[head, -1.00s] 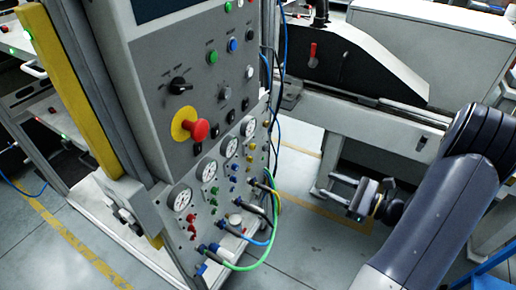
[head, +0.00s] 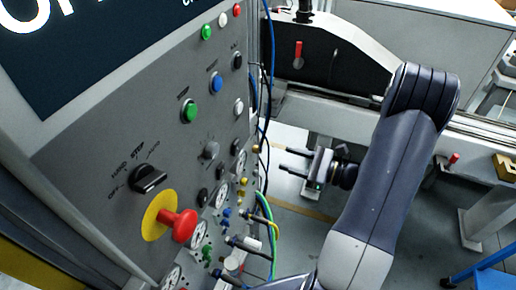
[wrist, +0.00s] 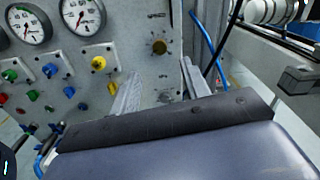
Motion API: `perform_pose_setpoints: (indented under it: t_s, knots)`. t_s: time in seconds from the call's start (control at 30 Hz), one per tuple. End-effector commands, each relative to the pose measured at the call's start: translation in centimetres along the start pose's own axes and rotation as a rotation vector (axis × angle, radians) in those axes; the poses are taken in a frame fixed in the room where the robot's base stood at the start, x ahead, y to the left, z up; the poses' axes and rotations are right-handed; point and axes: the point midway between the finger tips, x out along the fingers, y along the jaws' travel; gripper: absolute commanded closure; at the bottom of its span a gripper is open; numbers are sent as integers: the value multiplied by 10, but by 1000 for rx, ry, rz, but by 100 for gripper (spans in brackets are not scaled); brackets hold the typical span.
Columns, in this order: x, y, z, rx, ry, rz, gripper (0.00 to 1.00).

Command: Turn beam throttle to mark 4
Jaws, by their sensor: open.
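A small brass-coloured knob with a ring of scale marks (wrist: 159,47) sits on the grey panel in the wrist view. It looks like the beam throttle, but its label and pointer setting are too small to read. In the head view a small brass-coloured knob (head: 256,149) shows at the panel's right edge and may be the same one. My gripper (head: 286,161) is open and empty, its fingers pointing left toward that edge, apart from the panel. In the wrist view the knob lies above and between the fingertips of my gripper (wrist: 160,88).
The panel also carries a red emergency button (head: 180,225), a black selector (head: 148,179), a grey dial (head: 211,150), gauges (wrist: 82,14) and coloured plugs. Blue cables (wrist: 207,35) hang beside the panel's edge. A machine bench (head: 340,75) stands behind. Floor beneath my gripper is clear.

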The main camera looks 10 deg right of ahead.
Motion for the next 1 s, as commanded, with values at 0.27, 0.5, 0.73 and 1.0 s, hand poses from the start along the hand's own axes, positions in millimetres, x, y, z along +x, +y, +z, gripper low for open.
perform_pose_setpoints:
  t_s: [0.27, 0.5, 0.73, 1.0]
  knots:
    - [50, 1, 1, 2, 0, 5, 56]
    - [78, 0, 1, 0, 1, 3, 56]
    - [86, 0, 0, 0, 1, 1, 56]
    - [86, 0, 0, 0, 1, 1, 61]
